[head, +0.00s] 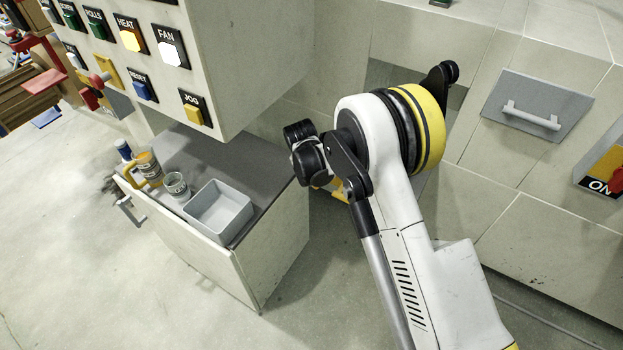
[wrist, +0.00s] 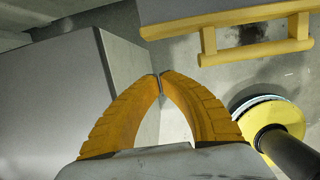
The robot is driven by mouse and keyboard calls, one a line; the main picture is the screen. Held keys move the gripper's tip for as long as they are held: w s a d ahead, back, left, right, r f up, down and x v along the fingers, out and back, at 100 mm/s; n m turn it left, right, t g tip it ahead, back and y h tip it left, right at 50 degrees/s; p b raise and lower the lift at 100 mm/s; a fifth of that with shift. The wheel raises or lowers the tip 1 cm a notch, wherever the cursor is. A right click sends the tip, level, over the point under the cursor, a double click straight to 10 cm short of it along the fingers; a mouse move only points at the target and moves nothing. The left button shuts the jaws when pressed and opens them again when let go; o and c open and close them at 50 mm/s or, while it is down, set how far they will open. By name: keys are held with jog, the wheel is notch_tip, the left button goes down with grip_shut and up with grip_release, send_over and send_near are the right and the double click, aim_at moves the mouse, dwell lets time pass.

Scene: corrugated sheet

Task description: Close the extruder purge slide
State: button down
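My gripper (wrist: 160,78) shows in the wrist view with its two orange-yellow fingers curved together. The tips meet or nearly meet, with nothing visible held between them. At the upper right of the wrist view, a yellow bar handle (wrist: 255,38) is fixed along a grey panel or slide (wrist: 215,12). The fingertips are apart from the handle, below and left of it in the picture. I cannot confirm that this is the purge slide. In the head view my arm largely hides the gripper and the spot around it.
A cabinet with a dark top (head: 262,168) holds a grey bin (head: 218,210), a cup (head: 176,184) and cans. A button panel (head: 150,50) overhangs it. A grey plate with a pale handle (head: 530,118) is on the right wall. Floor at left is clear.

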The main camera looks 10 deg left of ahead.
jog(key=w, duration=0.1)
jog(key=w+d+b, duration=0.1)
jog(key=w, duration=0.2)
jog(key=shift+d+f+b, duration=0.2)
jog(key=shift+f+b, duration=0.05)
jog(key=shift+b, duration=0.05)
